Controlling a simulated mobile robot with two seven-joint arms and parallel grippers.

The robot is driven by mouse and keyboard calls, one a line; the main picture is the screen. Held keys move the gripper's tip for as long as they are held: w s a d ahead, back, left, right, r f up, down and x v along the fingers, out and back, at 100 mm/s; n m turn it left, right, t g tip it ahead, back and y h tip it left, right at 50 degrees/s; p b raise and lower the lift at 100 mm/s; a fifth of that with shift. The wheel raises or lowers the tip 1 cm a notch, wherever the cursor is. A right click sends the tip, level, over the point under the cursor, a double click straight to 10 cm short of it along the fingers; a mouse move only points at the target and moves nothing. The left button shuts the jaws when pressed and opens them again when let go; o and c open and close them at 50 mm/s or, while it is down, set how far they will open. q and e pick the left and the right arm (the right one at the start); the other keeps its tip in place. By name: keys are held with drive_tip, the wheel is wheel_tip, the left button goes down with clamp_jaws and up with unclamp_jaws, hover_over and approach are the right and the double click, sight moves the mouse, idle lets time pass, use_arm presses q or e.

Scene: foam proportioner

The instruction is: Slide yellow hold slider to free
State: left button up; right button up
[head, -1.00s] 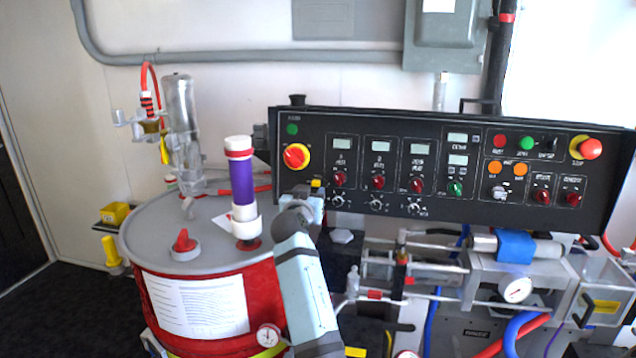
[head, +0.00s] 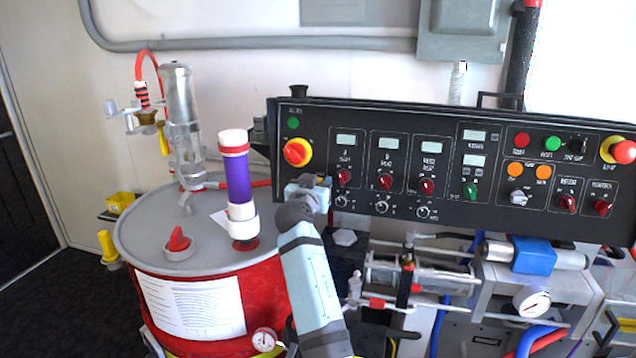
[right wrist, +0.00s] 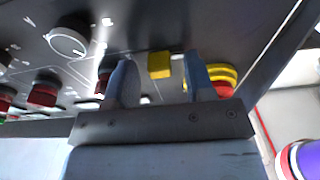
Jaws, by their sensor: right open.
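The yellow hold slider (right wrist: 159,64) shows in the right wrist view as a small yellow block on the black control panel (head: 450,222). My right gripper (right wrist: 160,78) is open, with one finger on each side of the slider in that view. I cannot tell whether either finger touches it. In the head view my right gripper (head: 315,188) is at the panel's lower left, below the red-and-yellow rotary switch (head: 298,152), and it hides the slider. My left gripper is not in view.
The rotary switch also shows right of the fingers in the right wrist view (right wrist: 222,78). Red knobs (head: 344,176) lie close to the right gripper. A red drum (head: 265,315) with a purple-banded cylinder (head: 238,182) stands left of my right arm.

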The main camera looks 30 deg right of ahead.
drive_tip(key=shift+c, duration=0.2)
clamp_jaws()
drive_tip(key=shift+s+d, duration=0.45)
drive_tip(key=shift+s, duration=0.1)
drive_tip(key=shift+o, duration=0.2)
unclamp_jaws()
drive_tip(key=shift+s+d, duration=0.1)
